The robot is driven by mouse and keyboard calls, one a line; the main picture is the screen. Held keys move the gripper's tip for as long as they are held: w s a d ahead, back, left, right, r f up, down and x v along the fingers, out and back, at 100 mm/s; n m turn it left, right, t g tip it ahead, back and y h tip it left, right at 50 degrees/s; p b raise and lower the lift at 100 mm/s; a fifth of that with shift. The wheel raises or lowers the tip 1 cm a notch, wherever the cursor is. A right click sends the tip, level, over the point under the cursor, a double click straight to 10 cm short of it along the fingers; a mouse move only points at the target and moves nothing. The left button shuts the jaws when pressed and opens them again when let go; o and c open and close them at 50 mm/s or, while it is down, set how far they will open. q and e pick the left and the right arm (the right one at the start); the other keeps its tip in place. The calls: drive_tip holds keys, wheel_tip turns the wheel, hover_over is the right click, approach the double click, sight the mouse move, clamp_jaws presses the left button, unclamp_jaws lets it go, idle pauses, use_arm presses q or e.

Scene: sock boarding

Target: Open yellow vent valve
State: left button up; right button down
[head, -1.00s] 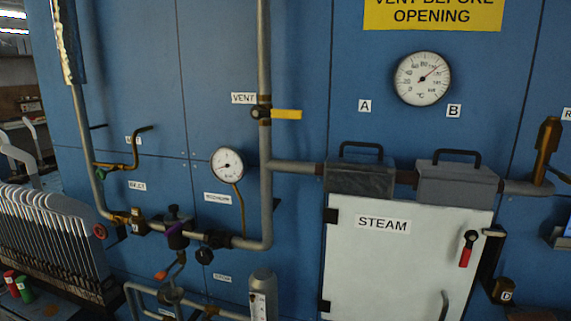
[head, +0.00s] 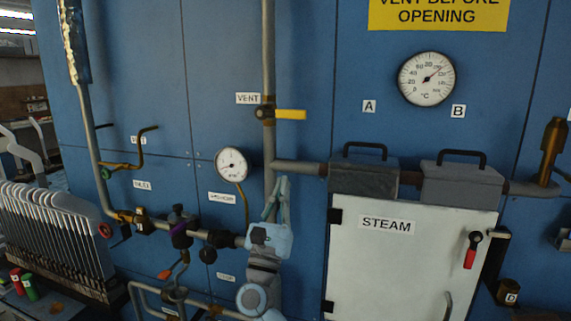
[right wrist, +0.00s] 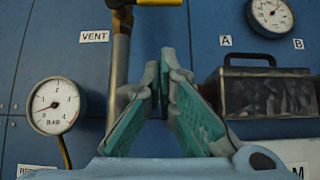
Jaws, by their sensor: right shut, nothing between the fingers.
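The yellow vent valve handle (head: 290,115) sticks out to the right, level, from the valve body (head: 265,112) on the vertical grey pipe, beside the VENT label (head: 248,98). In the right wrist view the handle (right wrist: 158,2) is cut by the top edge, above my fingers. My right gripper (head: 284,181) is below the handle, in front of the pipe, with its fingers pointing up. Its fingertips (right wrist: 168,52) are together, with nothing between them, and apart from the handle. My left gripper is in neither view.
A pressure gauge (head: 231,165) is left of the pipe. A horizontal pipe (head: 300,168) leads right to grey boxes (head: 363,180) above the white STEAM door (head: 400,260). The blue panel around the handle is clear.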

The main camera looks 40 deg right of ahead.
sight(281, 114)
drive_tip(key=s+a+r+p+x, duration=0.1)
drive_tip(key=p+x, duration=0.3)
drive_tip(key=x, duration=0.7)
drive_tip(key=shift+r, duration=0.8)
drive_tip(key=shift+w+a, duration=0.1)
drive_tip(key=shift+w, duration=0.05)
drive_tip(key=shift+r+n+t+y+p, duration=0.1)
drive_tip(key=shift+n+t+y+p, duration=0.2)
drive_tip(key=shift+n+t, duration=0.15)
drive_tip(key=shift+s+r+n, duration=0.15)
drive_tip(key=shift+s+n, duration=0.05)
drive_tip(key=shift+n, duration=0.25)
